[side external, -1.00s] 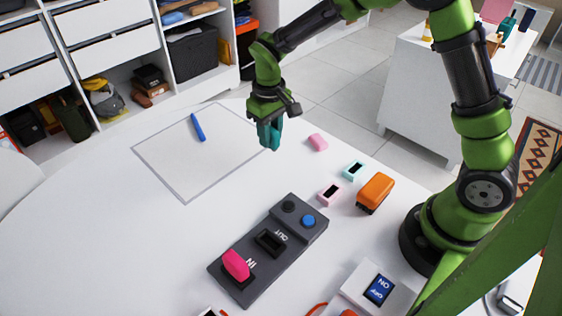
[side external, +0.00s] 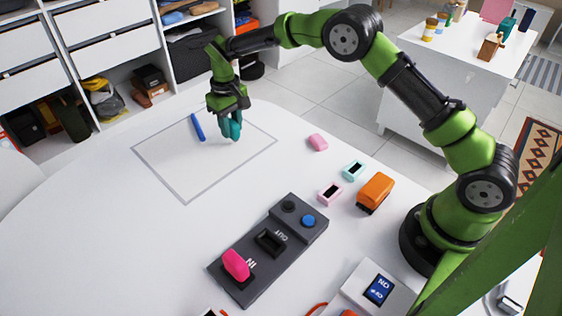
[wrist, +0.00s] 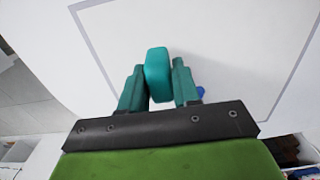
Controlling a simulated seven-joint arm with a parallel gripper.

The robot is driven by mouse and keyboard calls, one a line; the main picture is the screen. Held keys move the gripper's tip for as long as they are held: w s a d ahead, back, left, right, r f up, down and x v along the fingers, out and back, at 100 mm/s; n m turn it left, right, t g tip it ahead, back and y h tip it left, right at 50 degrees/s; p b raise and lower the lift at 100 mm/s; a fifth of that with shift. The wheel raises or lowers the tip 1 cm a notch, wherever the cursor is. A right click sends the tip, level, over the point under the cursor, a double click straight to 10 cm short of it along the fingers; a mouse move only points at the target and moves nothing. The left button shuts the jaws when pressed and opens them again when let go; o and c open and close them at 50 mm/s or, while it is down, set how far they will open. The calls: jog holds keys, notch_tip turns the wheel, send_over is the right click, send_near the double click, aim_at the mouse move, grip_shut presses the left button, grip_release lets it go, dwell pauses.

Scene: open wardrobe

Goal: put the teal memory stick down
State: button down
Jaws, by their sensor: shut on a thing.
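My gripper (side external: 231,131) is shut on the teal memory stick (wrist: 157,74). In the wrist view the stick sits between the two teal fingers and sticks out past their tips. In the side view the stick is hard to tell from the fingers, which are of like colour. The gripper points down over the right part of a grey-outlined square (side external: 187,180) on the white table. I cannot tell whether the stick touches the table.
A blue pen-like stick (side external: 198,127) lies at the square's back edge, left of my gripper. A dark station (side external: 285,240) holds a pink stick (side external: 236,265). Pink (side external: 317,142) and teal (side external: 354,170) caps and an orange block (side external: 375,192) lie right. The square's front is bare.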

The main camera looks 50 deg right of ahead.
jog(key=shift+f, duration=0.65)
jog(key=shift+f, duration=0.1)
jog(key=c, duration=0.8)
grip_release()
jog(key=shift+f, duration=0.1)
